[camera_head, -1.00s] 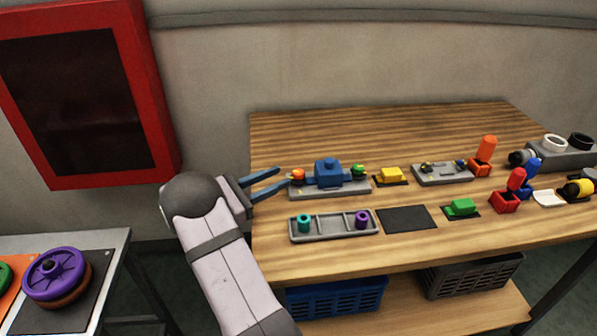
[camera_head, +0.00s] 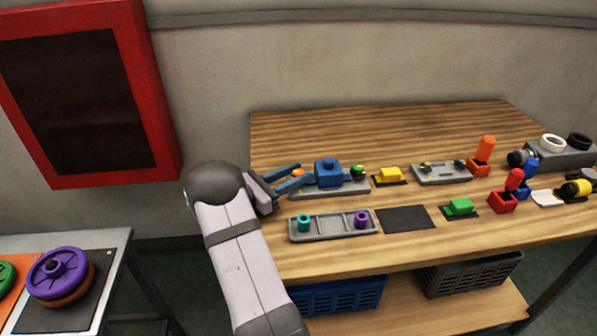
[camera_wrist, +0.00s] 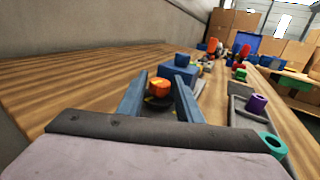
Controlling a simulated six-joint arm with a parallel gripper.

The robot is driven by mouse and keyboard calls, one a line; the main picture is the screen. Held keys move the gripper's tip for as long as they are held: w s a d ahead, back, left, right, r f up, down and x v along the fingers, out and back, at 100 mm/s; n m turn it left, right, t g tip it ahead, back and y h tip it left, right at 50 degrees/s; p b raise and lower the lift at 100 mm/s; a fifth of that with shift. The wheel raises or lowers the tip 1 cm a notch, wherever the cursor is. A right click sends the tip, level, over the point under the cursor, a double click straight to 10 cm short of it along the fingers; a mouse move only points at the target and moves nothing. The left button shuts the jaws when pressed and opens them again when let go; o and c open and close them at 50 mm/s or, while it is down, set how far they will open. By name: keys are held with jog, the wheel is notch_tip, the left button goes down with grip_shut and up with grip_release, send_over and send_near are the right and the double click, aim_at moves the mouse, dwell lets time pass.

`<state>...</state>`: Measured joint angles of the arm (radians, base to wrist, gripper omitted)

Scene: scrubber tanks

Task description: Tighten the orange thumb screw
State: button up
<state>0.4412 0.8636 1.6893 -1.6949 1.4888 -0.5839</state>
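The orange thumb screw (camera_wrist: 158,88) sits at the left end of a grey plate. In the head view its top (camera_head: 297,173) shows just between the fingers. A blue block (camera_head: 327,172) stands beside it on the grey plate (camera_head: 340,189), with a green knob (camera_head: 358,171) at the plate's right end. My gripper (camera_head: 303,176) is open, its blue fingers on either side of the screw. In the wrist view my gripper (camera_wrist: 162,82) shows a gap on both sides of the screw, so contact is not visible. The screw's lower part is partly hidden.
A grey tray (camera_head: 333,236) with teal and purple rings lies in front. The bench back (camera_head: 370,125) is clear.

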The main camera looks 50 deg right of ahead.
jog(key=shift+s+d, duration=0.15)
jog(key=shift+d, duration=0.3)
jog(key=c, duration=0.8)
jog(key=shift+f+m+g+y+b, duration=0.1)
jog(key=shift+m+g+y+b, duration=0.2)
jog(key=shift+m+g, duration=0.35)
jog(key=shift+m+g+y+b, duration=0.5)
jog(key=shift+m+g, duration=0.15)
jog(key=shift+g, duration=0.6)
jog(key=shift+m+g+y+b, duration=0.85)
jog(key=shift+m+g+y, duration=0.5)
jog(key=shift+g, duration=0.45)
jog(key=shift+m+g+y, duration=0.5)
jog(key=shift+m+y, duration=0.05)
